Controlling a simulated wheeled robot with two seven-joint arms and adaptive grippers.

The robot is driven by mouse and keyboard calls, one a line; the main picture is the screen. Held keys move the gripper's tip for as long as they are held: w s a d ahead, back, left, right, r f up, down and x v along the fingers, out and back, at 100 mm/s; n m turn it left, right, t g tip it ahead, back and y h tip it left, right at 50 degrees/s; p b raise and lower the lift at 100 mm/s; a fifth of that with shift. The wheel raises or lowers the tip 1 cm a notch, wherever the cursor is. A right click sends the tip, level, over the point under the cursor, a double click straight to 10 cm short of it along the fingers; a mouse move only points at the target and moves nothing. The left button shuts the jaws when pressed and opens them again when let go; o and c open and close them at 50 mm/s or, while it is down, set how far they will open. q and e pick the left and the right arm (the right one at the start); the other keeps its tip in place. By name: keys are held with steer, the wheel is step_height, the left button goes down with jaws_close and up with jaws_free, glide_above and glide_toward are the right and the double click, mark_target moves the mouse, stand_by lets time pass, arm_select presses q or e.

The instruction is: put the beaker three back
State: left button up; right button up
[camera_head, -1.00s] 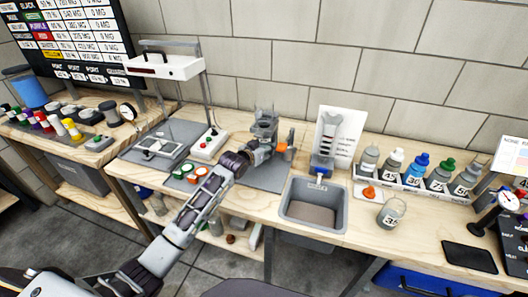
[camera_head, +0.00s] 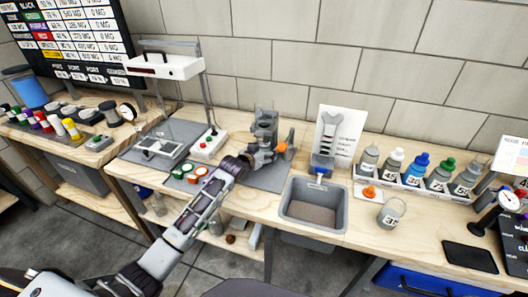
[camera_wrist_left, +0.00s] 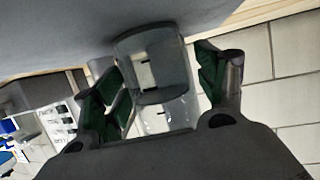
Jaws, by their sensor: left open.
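My left gripper (camera_head: 266,140) is over the grey mat left of the sink. In the left wrist view a clear, grey-tinted beaker (camera_wrist_left: 155,65) with a dark mark stands between its two spread fingers. The gripper (camera_wrist_left: 160,90) is open, and I cannot tell whether either finger touches the glass. In the head view the gripper mostly hides this beaker; its clear top (camera_head: 265,114) shows above. Another clear beaker (camera_head: 391,212) with a dark number label, too small to read surely, stands on the bench right of the sink. My right gripper is not in view.
A grey sink (camera_head: 314,204) is right of the mat (camera_head: 270,178). A white rack (camera_head: 415,186) of several bottles stands behind the right beaker. A stand with a white head (camera_head: 165,66) rises at left. A black pad (camera_head: 469,256) lies at right.

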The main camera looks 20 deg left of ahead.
arm_select(q)
steer(key=shift+r, duration=0.15)
steer(key=shift+v, duration=0.75)
steer(key=shift+p+v, duration=0.3)
steer(key=shift+v, duration=1.25)
steer(key=v, duration=0.4)
steer(key=shift+s, duration=0.1)
steer(key=shift+p+v, duration=0.3)
steer(key=shift+v, duration=1.25)
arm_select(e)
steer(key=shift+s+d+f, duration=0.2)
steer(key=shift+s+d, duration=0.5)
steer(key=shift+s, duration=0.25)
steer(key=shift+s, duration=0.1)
arm_select(q)
steer(key=shift+d, duration=0.1)
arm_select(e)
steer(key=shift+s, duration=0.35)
